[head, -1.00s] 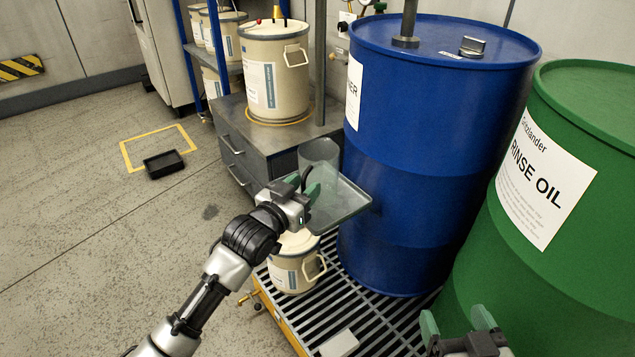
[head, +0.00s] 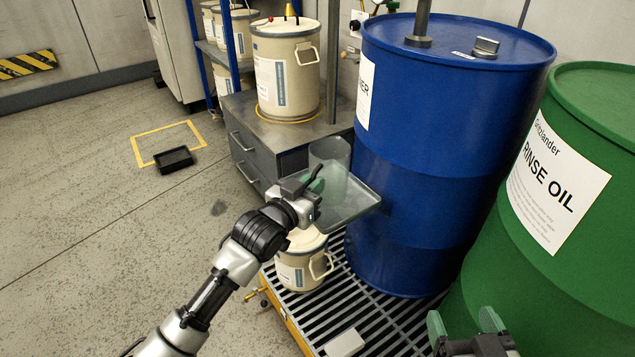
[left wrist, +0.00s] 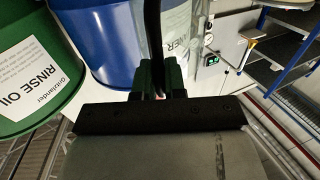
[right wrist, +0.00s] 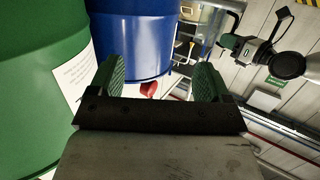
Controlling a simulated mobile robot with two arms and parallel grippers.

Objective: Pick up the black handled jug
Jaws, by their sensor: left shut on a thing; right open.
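The jug (head: 334,160) is a clear cylinder with a black handle on its left side. It stands upright at or just above a translucent shelf tray (head: 358,205) beside the blue drum; I cannot tell whether it touches. My left gripper (head: 310,188) is shut on the black handle. In the left wrist view the dark handle (left wrist: 153,40) rises between the green fingertips (left wrist: 158,76). My right gripper (head: 462,325) is open and empty in front of the green drum. Its spread green fingers show in the right wrist view (right wrist: 160,80).
The blue drum (head: 440,150) and the green RINSE OIL drum (head: 585,110) crowd the right. A cream pail (head: 300,265) stands on the grating below my left gripper. Another pail (head: 285,80) stands on a grey cabinet (head: 250,140). The floor at left is mostly clear.

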